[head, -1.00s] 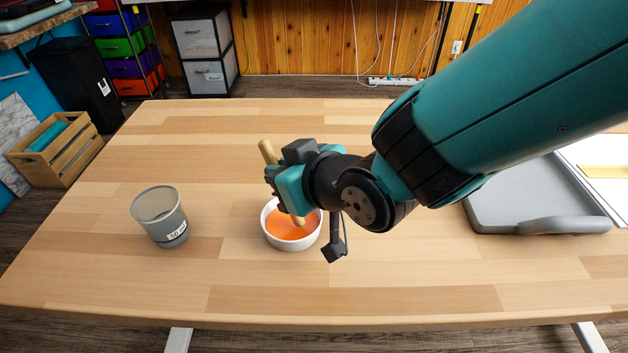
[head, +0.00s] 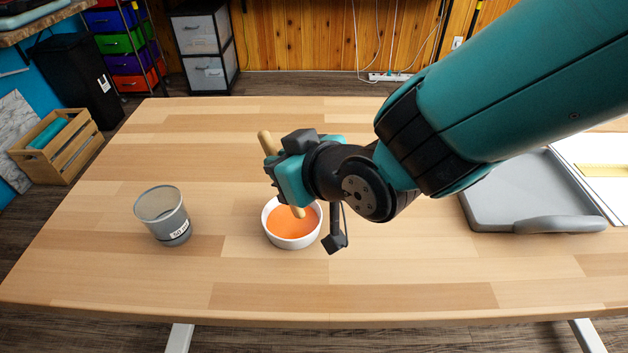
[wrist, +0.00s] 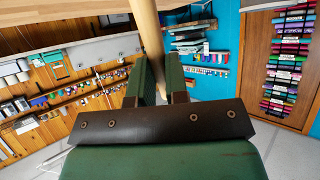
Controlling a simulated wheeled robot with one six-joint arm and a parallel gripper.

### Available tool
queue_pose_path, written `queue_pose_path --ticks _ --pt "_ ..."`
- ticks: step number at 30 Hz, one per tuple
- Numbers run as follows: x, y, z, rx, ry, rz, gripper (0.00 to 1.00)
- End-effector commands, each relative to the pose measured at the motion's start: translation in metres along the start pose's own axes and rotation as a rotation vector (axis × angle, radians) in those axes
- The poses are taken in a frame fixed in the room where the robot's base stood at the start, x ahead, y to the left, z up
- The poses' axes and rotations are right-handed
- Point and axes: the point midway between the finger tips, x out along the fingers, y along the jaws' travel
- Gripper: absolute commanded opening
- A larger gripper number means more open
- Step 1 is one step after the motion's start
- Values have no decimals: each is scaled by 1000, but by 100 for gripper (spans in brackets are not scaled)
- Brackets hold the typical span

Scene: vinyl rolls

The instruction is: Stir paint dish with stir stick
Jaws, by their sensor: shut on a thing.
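A white dish (head: 272,240) of orange paint (head: 290,226) sits on the wooden table. My gripper (head: 277,172) is above the dish and shut on the wooden stir stick (head: 266,143). The stick is tilted, its upper end leaning to the left, and its lower end reaches down into the dish at the paint. Whether the tip touches the dish bottom cannot be seen. In the wrist view the stick (wrist: 148,35) stands between my two green fingers (wrist: 155,82).
A grey measuring cup (head: 162,212) stands on the table left of the dish. A grey tray (head: 525,190) and a white sheet with a yellow strip (head: 600,172) lie at the right. The table (head: 400,270) is clear in front of the dish.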

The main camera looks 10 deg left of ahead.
Motion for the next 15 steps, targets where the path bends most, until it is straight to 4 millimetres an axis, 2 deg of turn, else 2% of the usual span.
queue_pose_path --ticks 5,15 --pt "-2 0 -4 0 1 0 0" --pt "-19 0 -36 0 1 0 0"
